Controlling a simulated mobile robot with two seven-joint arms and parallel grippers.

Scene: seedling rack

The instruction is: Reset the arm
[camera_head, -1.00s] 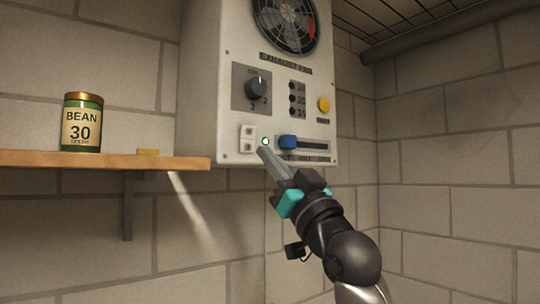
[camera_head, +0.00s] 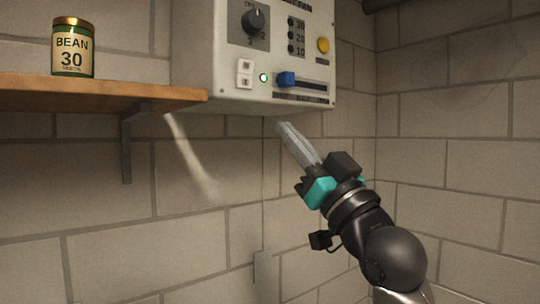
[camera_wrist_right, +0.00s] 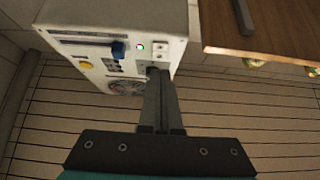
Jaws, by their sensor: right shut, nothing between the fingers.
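My right gripper (camera_head: 281,127) is shut with nothing between its fingers. In the head view it points up and left, just below the bottom edge of the white control box (camera_head: 205,75). In the right wrist view the gripper (camera_wrist_right: 157,72) shows with its closed fingers in front of the box (camera_wrist_right: 95,15). The box carries a dark dial (camera_head: 254,21), a white rocker switch (camera_head: 244,73), a lit green lamp (camera_head: 264,77), a blue slider (camera_head: 286,79) and a yellow button (camera_head: 323,45). My left gripper is not in view.
A wooden shelf (camera_head: 100,93) on a metal bracket (camera_head: 127,145) stands left of the box. A green bean seed can (camera_head: 73,48) is on it. The block wall (camera_head: 470,160) is behind. The space below the shelf and box is open.

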